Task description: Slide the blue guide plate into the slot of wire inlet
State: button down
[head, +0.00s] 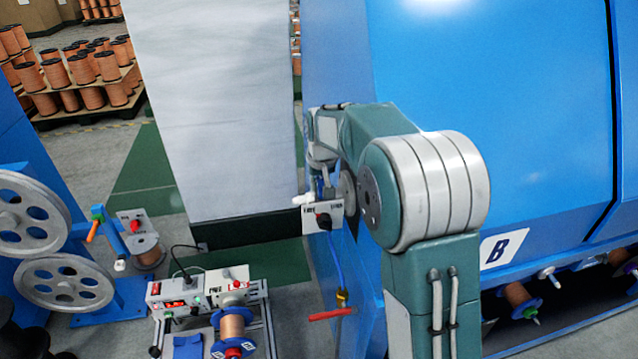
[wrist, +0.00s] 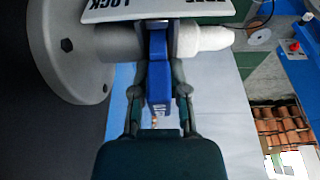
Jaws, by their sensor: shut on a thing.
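My gripper (wrist: 158,88) reaches up from the bottom of the wrist view. Its two fingers are shut on a blue piece (wrist: 158,72), seemingly the blue guide plate, which stands between them. The piece's upper end meets a pale grey cylinder (wrist: 205,40) under a FREE/LOCK label plate (wrist: 140,9). I cannot tell whether it sits in a slot, and I cannot clearly make out the wire inlet.
A large grey disc (wrist: 72,45) is close on the left in the wrist view. In the head view a blue cabinet (head: 540,110) fills the right. A winding device (head: 207,290), a blue stand with grey pulleys (head: 65,282) and a red bar (head: 331,314) are lower left.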

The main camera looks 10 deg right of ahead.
jog(key=shift+r, duration=0.3)
dwell(0.5)
jog(key=c, duration=0.6)
grip_release()
jog(key=shift+o, duration=0.2)
jog(key=shift+r, duration=0.1)
jog(key=v, duration=1.1)
jog(key=shift+r, duration=0.35)
jog(key=shift+s+a, duration=0.1)
jog(key=shift+s, duration=0.1)
